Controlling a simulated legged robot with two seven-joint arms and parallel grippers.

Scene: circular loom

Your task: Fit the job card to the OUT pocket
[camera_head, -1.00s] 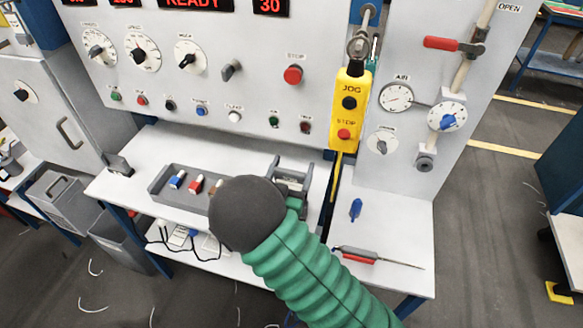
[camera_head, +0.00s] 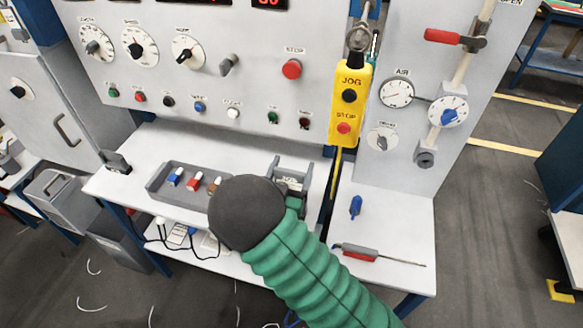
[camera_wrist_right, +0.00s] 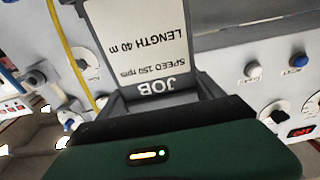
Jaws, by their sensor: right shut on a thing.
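The job card (camera_wrist_right: 136,45) is a white card with dark print reading JOB, speed and length, upside down in the right wrist view. A small lettered part of it shows in the head view (camera_head: 290,183). My right gripper (camera_head: 291,173) is shut on the card above the bench, partly hidden by my dark round wrist and green sleeve. In the right wrist view, grey parts flank the card just beyond the gripper's dark front. I cannot make out the OUT pocket or its label. My left gripper is not in view.
A grey tray (camera_head: 153,192) with small blue, red and brown pieces lies left of the gripper. A blue piece (camera_head: 356,207) and a red-handled tool (camera_head: 360,253) lie on the right bench. A yellow JOG/STOP pendant (camera_head: 348,117) hangs before the machine panel.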

